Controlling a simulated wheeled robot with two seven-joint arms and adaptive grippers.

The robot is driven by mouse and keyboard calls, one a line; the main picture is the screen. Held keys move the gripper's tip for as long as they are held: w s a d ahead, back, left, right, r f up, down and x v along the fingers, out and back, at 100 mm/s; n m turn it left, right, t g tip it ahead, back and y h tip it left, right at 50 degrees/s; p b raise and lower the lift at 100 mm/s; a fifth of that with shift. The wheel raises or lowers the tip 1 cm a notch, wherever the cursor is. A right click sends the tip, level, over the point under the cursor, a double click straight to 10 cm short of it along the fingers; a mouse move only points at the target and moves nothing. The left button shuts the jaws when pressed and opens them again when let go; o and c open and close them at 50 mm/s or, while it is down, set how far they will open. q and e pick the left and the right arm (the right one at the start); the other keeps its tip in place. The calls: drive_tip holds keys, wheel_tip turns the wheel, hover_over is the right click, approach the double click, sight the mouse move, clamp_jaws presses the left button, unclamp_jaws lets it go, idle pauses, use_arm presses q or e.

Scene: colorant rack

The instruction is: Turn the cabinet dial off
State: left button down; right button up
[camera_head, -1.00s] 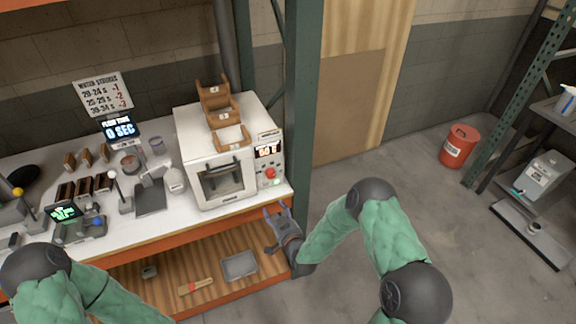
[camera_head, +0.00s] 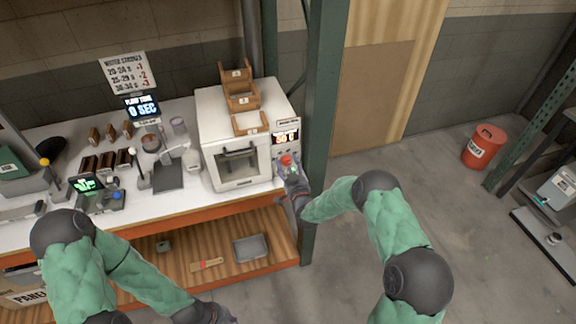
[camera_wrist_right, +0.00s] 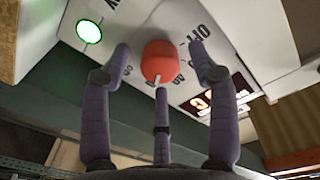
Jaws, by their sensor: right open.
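The white cabinet (camera_head: 212,121) stands on the bench, with a display and a red dial (camera_head: 286,161) on its right-hand front panel. In the right wrist view the red dial (camera_wrist_right: 159,62) has a pale pointer mark and sits between my open fingers, with printed labels including "OFF" around it. A green lit button (camera_wrist_right: 89,31) is beside it. My right gripper (camera_head: 290,172) is open right at the dial; I cannot tell whether a finger touches it. My left gripper (camera_head: 205,313) is at the bottom edge, partly cut off, and its fingers are not clear.
Wooden holders (camera_head: 240,100) stand on the cabinet. A green post (camera_head: 322,120) rises close to its right side. A scale (camera_head: 98,200) and several small items cover the bench to the left. A grey tray (camera_head: 250,247) lies on the lower shelf.

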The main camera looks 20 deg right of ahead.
drive_tip(key=shift+w, duration=0.35)
drive_tip(key=c, duration=1.1)
drive_tip(key=shift+c, duration=0.2)
